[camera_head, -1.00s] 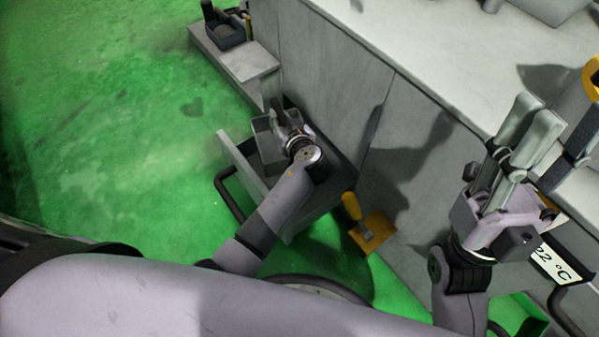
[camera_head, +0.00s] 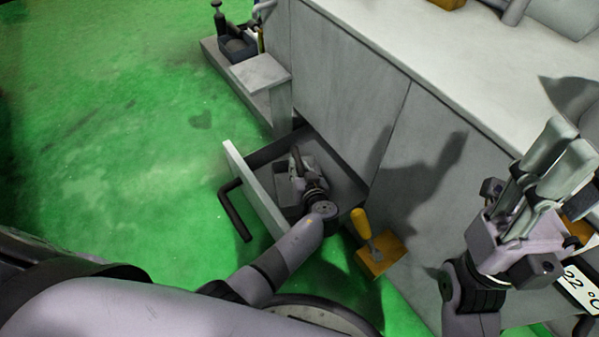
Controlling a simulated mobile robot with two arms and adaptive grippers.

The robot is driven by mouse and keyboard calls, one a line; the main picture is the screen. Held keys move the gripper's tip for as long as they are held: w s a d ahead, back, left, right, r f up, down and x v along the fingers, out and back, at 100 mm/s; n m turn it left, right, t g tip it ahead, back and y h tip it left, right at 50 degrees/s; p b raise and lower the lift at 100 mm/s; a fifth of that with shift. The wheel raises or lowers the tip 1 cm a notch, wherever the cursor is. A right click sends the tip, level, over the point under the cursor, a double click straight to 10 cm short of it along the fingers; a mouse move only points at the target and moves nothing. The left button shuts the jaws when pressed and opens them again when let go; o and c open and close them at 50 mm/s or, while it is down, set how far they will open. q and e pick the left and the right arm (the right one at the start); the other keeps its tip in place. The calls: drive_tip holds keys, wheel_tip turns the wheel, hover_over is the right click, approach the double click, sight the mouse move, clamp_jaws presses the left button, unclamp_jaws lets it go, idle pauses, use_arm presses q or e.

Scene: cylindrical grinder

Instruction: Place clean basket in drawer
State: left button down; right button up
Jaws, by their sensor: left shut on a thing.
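The drawer (camera_head: 262,192) is pulled out low on the grey cabinet, with a light front and a dark handle. A small grey basket (camera_head: 284,190) is inside the drawer space, near its front side. My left gripper (camera_head: 297,160) reaches into the drawer and is shut on the basket's edge. The gripper and wrist hide part of the basket, and I cannot tell whether it touches the drawer floor. My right gripper (camera_head: 562,160) is raised at the right, fingers pointing up, with nothing visible between them. Its finger gap is unclear from this angle.
The cabinet's pale worktop (camera_head: 415,45) runs across the upper right. A yellow-handled tool (camera_head: 364,225) on a tan block stands right of the drawer. A grey step (camera_head: 258,75) with a dark tray (camera_head: 238,45) lies beyond it. The green floor at left is clear.

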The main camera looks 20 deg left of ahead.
use_arm(q)
drive_tip(key=shift+w+f, duration=0.1)
drive_tip(key=shift+f, duration=0.3)
drive_tip(key=shift+f, duration=0.2)
drive_tip(key=c, duration=1.4)
unclamp_jaws()
drive_tip(key=shift+r, duration=0.15)
